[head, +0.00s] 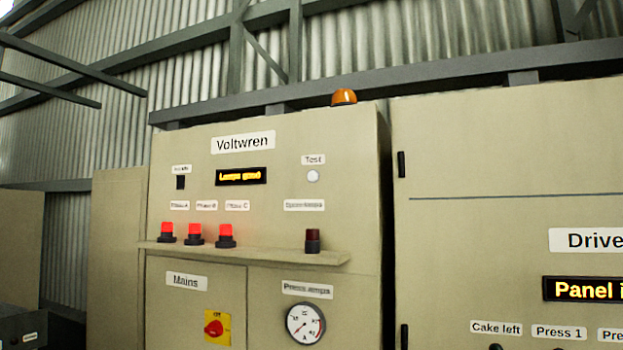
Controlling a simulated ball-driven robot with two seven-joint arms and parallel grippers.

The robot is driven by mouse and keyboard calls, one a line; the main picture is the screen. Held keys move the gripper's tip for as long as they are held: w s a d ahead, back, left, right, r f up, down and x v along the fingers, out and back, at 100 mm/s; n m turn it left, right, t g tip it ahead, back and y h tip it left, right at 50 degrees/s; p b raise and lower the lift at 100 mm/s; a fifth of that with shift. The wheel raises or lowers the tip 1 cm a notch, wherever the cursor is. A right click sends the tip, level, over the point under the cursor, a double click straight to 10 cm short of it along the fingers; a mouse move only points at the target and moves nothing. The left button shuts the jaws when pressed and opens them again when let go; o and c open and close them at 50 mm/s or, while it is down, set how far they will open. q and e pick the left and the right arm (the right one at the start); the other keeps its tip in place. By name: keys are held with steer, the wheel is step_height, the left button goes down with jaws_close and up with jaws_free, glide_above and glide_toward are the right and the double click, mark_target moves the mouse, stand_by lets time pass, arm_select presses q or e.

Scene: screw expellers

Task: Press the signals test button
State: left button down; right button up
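A small round white button (313,176) sits under a label reading "Test" (313,160) on the upper right of the beige cabinet marked "Voltwren" (243,142). To its left a dark display (241,176) shows amber text that seems to read "Lamps good". Below, three lit red lamps, left (167,233), middle (194,235) and right (226,236), stand on a ledge under phase labels. A dark red unlit lamp (312,240) stands at the ledge's right. Neither of my grippers is in the head view.
The ledge (270,254) juts out below the button. Under it are a red and yellow mains switch (216,329) and a round gauge (305,323). A second beige cabinet labelled "Drive" (592,240) stands at right. An amber beacon (344,97) is on top.

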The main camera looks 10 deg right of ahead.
jaws_close()
stand_by(1.7)
